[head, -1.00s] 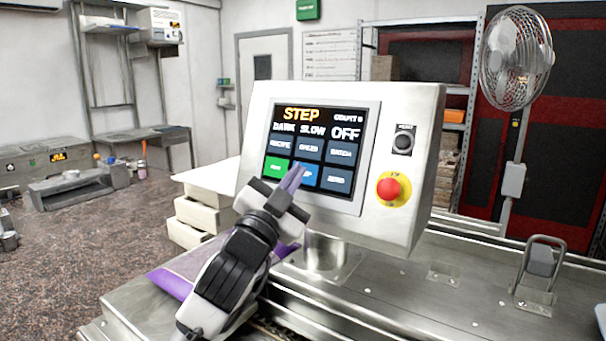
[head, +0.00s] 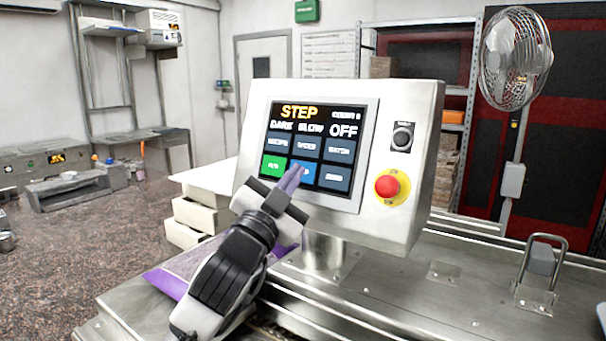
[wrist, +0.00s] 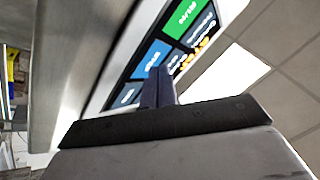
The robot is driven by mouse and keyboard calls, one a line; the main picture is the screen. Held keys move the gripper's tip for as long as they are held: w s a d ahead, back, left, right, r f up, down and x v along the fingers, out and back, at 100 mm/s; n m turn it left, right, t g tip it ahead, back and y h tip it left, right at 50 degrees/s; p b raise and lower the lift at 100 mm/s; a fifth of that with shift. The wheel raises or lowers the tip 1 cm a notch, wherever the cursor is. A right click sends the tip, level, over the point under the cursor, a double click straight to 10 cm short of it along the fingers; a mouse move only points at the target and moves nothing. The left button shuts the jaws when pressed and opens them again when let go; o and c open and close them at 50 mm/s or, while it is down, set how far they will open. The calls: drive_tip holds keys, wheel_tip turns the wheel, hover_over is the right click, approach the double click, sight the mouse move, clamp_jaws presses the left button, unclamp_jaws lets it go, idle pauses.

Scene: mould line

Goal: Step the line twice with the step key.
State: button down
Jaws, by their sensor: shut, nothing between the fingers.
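The control panel's screen (head: 318,152) shows the word STEP in orange at the top, with DARK, SLOW and OFF below it. The count figure is too blurred to read. The blue step key (head: 307,172) is in the lower row, partly hidden behind my fingers. My gripper (head: 296,172) is shut and empty, its fingertips in front of this key. In the wrist view the shut fingers (wrist: 158,88) point at the screen, with their tips by the lower edge of the blue key (wrist: 151,58). I cannot tell whether they touch it.
The green run key (head: 273,166) is just left of the step key, and a dark key (head: 334,178) is on its right. A red emergency stop button (head: 387,187) and a black knob (head: 402,138) are on the panel's right. The steel line surface runs below.

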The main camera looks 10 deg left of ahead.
drive_tip(key=shift+a, duration=0.1)
drive_tip(key=s, duration=0.1)
drive_tip(key=s+a+r, duration=0.1)
drive_tip(key=s, duration=0.1)
drive_tip(key=s+a+b, duration=0.1)
drive_tip(key=shift+s+r, duration=0.25)
drive_tip(key=shift+r, duration=0.1)
